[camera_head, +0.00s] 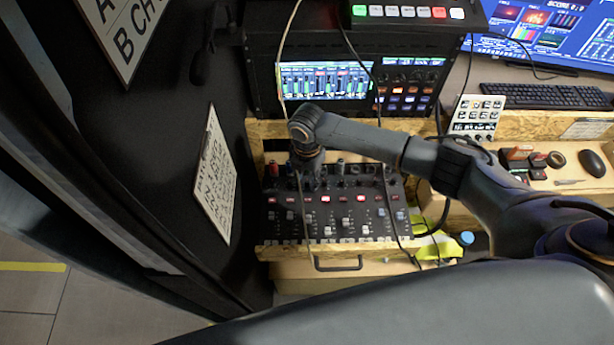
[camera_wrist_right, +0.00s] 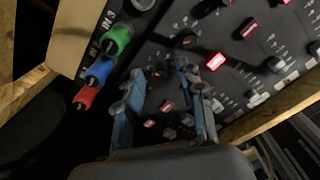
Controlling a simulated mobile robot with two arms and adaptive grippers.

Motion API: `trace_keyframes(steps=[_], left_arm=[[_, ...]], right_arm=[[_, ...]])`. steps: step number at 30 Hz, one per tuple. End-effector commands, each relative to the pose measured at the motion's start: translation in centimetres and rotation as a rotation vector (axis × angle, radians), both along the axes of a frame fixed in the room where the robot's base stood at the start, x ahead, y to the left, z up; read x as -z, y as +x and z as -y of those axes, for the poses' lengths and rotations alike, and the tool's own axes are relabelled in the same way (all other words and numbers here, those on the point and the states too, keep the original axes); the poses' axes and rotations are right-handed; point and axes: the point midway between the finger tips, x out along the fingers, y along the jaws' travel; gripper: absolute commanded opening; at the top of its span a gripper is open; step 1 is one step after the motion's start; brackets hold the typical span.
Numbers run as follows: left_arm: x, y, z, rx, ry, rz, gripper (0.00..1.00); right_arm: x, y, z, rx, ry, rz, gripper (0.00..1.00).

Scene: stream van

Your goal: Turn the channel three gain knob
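The mixing console (camera_head: 345,228) lies in a wooden-edged bay, with rows of knobs, lit buttons and faders. My right gripper (camera_head: 310,182) points down over its upper left part, among the knobs. In the right wrist view the gripper's two fingers (camera_wrist_right: 160,75) are apart, with panel and red-lit buttons (camera_wrist_right: 167,105) showing between them. I cannot tell which knob is the channel three gain knob, or whether a finger touches one. My left gripper is not in view.
Green (camera_wrist_right: 117,38), blue (camera_wrist_right: 100,70) and red (camera_wrist_right: 87,97) plugs stand up beside the fingers. Loose cables (camera_head: 384,190) hang across the console. A rack screen (camera_head: 325,80) stands behind it. A keyboard (camera_head: 545,97) and mouse (camera_head: 591,163) are to the right.

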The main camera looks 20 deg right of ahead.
Motion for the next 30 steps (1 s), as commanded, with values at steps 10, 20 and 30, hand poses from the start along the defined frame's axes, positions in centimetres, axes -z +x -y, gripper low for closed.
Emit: trace_keyframes(steps=[10,20,30], left_arm=[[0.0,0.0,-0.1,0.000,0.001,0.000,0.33],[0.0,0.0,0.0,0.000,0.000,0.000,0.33],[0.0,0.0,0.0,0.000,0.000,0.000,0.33]], right_arm=[[-4.0,0.1,0.0,-0.001,0.000,0.004,0.38],[-10.4,0.1,0.0,-0.002,0.000,0.002,0.38],[-12.1,0.0,0.0,0.000,0.000,0.000,0.38]])
